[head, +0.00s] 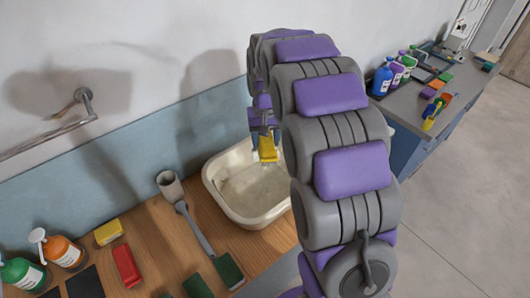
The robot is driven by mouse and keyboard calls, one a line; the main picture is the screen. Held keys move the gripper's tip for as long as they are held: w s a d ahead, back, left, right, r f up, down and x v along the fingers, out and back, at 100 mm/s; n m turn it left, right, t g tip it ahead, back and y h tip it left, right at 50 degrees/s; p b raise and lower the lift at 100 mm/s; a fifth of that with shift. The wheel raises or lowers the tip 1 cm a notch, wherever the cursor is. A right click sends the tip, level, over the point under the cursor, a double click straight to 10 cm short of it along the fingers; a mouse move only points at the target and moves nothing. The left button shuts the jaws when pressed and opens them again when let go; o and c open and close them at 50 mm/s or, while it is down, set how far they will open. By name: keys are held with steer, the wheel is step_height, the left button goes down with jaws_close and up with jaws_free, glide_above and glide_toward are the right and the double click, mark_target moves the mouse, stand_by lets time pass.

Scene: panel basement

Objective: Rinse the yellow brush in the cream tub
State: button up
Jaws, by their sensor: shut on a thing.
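The cream tub (216,194) stands on the wooden counter near the wall, left of my arm. My gripper (264,132) points down over the tub's back right part and is shut on the yellow brush (267,152). The brush hangs below the jaws, over the tub's opening. I cannot tell whether it touches the tub's inside or any water. My arm hides the tub's right side.
On the wooden counter (163,243) are a grey-handled green brush (228,270), a red block (126,265), a yellow block (108,232), an orange bottle (63,251) and a green bottle (22,273). A second bench (395,104) with several bottles stands at right.

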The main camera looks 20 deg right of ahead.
steer(key=shift+r+p, duration=1.2)
steer(key=shift+r, duration=1.75)
steer(key=shift+f, duration=0.2)
